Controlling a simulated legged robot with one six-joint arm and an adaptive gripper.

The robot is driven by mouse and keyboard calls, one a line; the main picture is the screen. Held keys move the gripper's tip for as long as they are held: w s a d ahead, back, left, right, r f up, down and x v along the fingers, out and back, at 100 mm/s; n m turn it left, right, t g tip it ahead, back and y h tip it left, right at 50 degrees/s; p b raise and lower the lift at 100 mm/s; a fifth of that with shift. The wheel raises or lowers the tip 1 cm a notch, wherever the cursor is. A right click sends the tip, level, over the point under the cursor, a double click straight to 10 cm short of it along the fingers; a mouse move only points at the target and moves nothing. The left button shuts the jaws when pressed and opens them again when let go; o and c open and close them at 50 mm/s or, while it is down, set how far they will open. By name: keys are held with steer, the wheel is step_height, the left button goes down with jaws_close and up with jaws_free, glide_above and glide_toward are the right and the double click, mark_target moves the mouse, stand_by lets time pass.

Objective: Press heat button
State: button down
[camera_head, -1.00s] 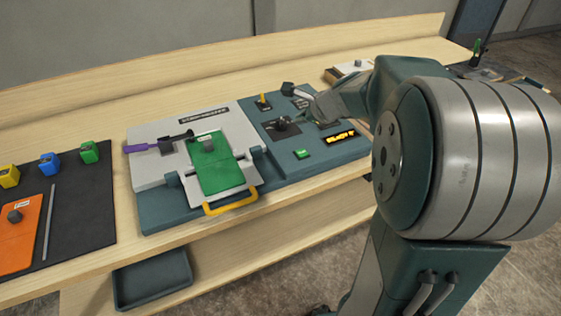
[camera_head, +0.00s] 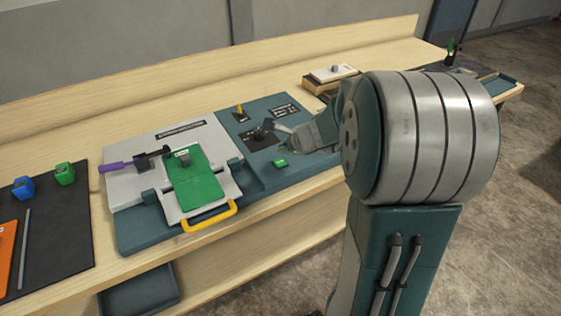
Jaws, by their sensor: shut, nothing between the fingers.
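The teal console (camera_head: 190,222) sits on the wooden bench. Its right-hand panel carries a green button (camera_head: 280,163), a yellow switch (camera_head: 240,111) and a dark knob (camera_head: 259,133) on a black plate. No readable label shows which control is the heat button. My gripper (camera_head: 280,129) is shut and empty over this panel, just right of the knob in the picture and above the green button. Contact with the panel cannot be told. My wrist and arm hide the right end of the panel.
A green board (camera_head: 201,185) lies in the hinged fixture with a yellow handle (camera_head: 210,217). Blue (camera_head: 23,188) and green (camera_head: 65,173) blocks stand on a black mat at left. A white-topped box (camera_head: 333,73) stands behind my arm.

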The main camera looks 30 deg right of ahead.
mark_target(280, 162)
steer(key=shift+d+f, duration=0.15)
steer(key=shift+f, duration=0.7)
steer(key=shift+a+f, duration=0.15)
steer(key=shift+a, duration=0.55)
steer(key=shift+d+f, duration=0.1)
steer(key=shift+d, duration=0.4)
steer(key=shift+a, duration=0.35)
steer(key=shift+d, duration=0.2)
steer(key=shift+f, duration=0.1)
steer(key=shift+a+f, duration=0.15)
steer(key=shift+f, duration=0.05)
